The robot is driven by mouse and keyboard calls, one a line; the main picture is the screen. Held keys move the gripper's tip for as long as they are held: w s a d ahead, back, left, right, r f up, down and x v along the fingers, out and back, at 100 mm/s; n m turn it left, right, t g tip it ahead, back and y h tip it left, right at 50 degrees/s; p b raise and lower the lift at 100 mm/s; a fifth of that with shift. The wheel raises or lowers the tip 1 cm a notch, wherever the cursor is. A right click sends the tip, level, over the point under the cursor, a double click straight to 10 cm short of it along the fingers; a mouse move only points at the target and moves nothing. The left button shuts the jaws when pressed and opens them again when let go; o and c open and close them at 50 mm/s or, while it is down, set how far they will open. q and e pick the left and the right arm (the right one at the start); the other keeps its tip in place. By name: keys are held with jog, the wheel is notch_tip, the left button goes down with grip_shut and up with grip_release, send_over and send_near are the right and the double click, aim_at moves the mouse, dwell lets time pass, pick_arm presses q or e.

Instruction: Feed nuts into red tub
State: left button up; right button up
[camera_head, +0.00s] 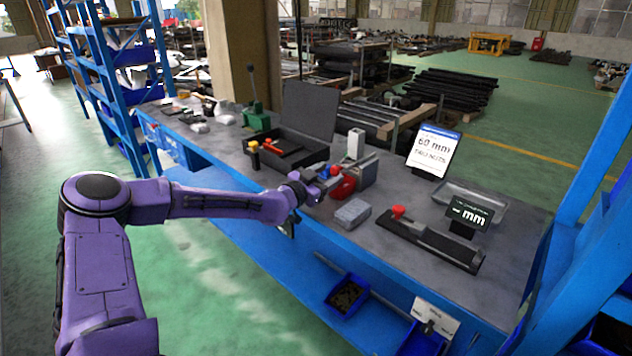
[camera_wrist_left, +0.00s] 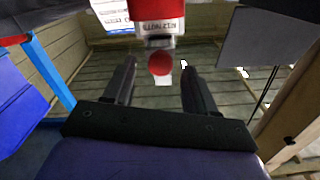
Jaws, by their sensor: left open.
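A red object (camera_head: 343,187) stands on the bench just right of my wrist in the head view. A red body with a pale label (camera_wrist_left: 157,12) shows at the top of the wrist view, with a red ball (camera_wrist_left: 160,63) below it. I cannot tell which is the tub. A blue bin (camera_head: 346,297) on the lower shelf holds small dark pieces, possibly nuts.
Blue rack posts (camera_head: 585,170) stand at the right.

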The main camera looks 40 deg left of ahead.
pick_arm(q)
jog(key=s+p, duration=0.5)
jog(key=s, duration=0.3)
jog(key=shift+s+a, duration=0.15)
jog(key=shift+a, duration=0.2)
